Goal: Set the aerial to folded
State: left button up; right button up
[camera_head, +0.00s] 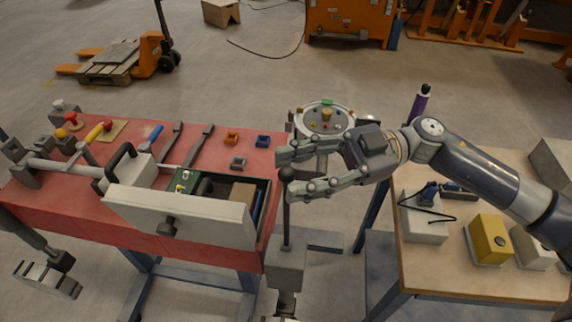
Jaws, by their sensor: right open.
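An upright dark rod with a round black knob (287,174) rises from a grey block (286,268) at the front centre; I take this to be the aerial. It stands close to vertical. My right gripper (284,171) is open, its two pale fingers pointing left. The knob shows between the fingertips, close to the lower one, which overlaps the rod. I cannot tell whether they touch. My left gripper (48,279) is low at the far left, away from the rod. Its fingers are too unclear to tell open from shut.
A red bench (70,205) on the left holds an open drawer box (180,218), handles and small blocks. A round tray (324,118) stands behind my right gripper. A wooden table (440,275) on the right holds a yellow block (489,240) and a purple bottle (419,105).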

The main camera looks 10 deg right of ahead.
jog(key=shift+s+a, duration=0.15)
jog(key=shift+a, duration=0.85)
pick_arm(q)
jog(key=shift+r, duration=0.3)
jog(key=shift+s, duration=0.1)
pick_arm(e)
grip_shut()
